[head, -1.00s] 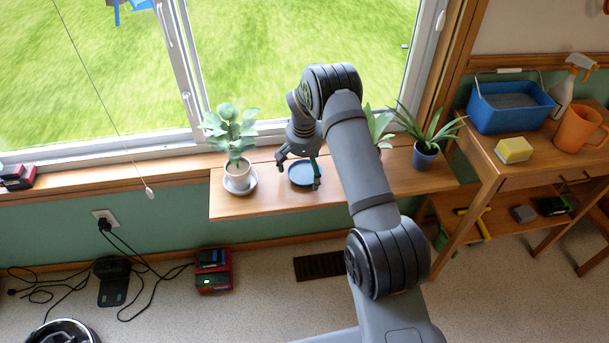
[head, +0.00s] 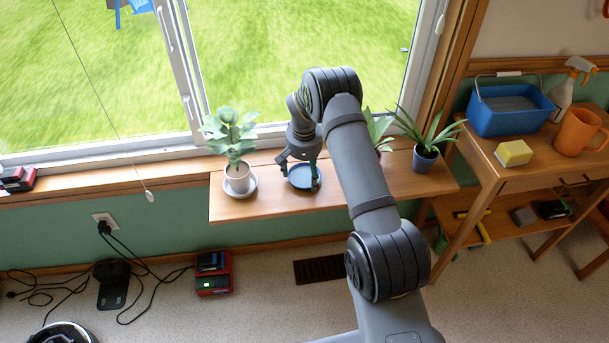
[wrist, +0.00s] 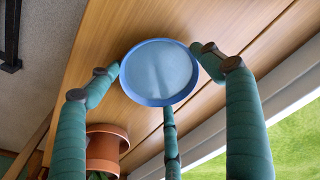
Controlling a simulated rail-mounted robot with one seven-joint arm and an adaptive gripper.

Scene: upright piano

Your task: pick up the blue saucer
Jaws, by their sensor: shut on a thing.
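The round blue saucer (head: 300,181) is at the wooden window shelf (head: 270,208), right of the leafy plant in the white pot. In the wrist view the saucer (wrist: 160,72) fills the space between the fingers, its shallow rim facing me. My gripper (head: 302,172) is shut on the saucer, with green-sleeved fingers around its edge. In the wrist view one finger of my gripper (wrist: 158,70) is at the left rim, one at the right and one at the lower side. I cannot tell whether the saucer touches the shelf.
A white-potted plant (head: 238,180) stands on its own saucer just left of my gripper. A blue-potted spiky plant (head: 425,158) stands at the shelf's right, and another plant (head: 378,127) is partly behind my arm. The window (head: 290,60) is behind. A side table (head: 540,165) is at right.

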